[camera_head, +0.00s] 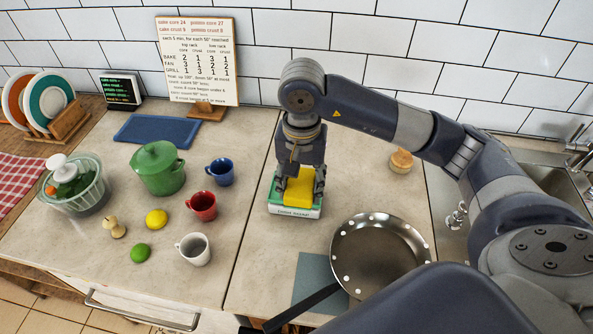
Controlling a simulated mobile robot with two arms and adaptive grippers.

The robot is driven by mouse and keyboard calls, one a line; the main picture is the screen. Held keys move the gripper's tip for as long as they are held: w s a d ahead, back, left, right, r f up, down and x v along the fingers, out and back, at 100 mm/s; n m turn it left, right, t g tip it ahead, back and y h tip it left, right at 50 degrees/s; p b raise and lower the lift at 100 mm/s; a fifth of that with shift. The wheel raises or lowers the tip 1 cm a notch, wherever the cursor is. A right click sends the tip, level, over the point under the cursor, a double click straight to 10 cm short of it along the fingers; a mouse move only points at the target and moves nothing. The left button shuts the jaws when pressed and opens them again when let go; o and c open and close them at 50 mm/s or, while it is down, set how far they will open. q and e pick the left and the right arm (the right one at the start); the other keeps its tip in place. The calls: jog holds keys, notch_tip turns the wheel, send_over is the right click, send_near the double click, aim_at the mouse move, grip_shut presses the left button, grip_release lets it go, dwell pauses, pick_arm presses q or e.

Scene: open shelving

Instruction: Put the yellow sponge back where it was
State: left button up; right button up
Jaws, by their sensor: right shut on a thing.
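The yellow sponge (297,192) is between the fingers of my right gripper (299,188), which points down and is shut on it. The sponge is over a small green and white box or tray (293,212) with lettering on its front. I cannot tell whether the sponge rests on it or is held just above. The gripper partly hides the sponge's back and top. My left gripper is not in view.
A frying pan (380,250) stands close at front right, by a grey-blue mat (318,282). Red (203,206), blue (221,172) and white (194,249) mugs and a green pot (158,167) stand to the left. A sink (550,181) is at right.

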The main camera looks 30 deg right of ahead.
jog(key=w, duration=0.1)
jog(key=w+d, duration=0.1)
jog(key=w, duration=0.1)
jog(key=w+p, duration=0.1)
jog(key=shift+w+d+f, duration=0.25)
jog(key=shift+w+d, duration=0.05)
jog(key=shift+w, duration=0.1)
jog(key=shift+f+p, duration=0.25)
jog(key=shift+p, duration=0.05)
notch_tip(320, 180, down, 3)
jog(key=shift+r+p, duration=0.1)
jog(key=shift+p, duration=0.5)
jog(key=shift+f+b, duration=0.45)
jog(key=shift+b, duration=0.05)
jog(key=o, duration=1)
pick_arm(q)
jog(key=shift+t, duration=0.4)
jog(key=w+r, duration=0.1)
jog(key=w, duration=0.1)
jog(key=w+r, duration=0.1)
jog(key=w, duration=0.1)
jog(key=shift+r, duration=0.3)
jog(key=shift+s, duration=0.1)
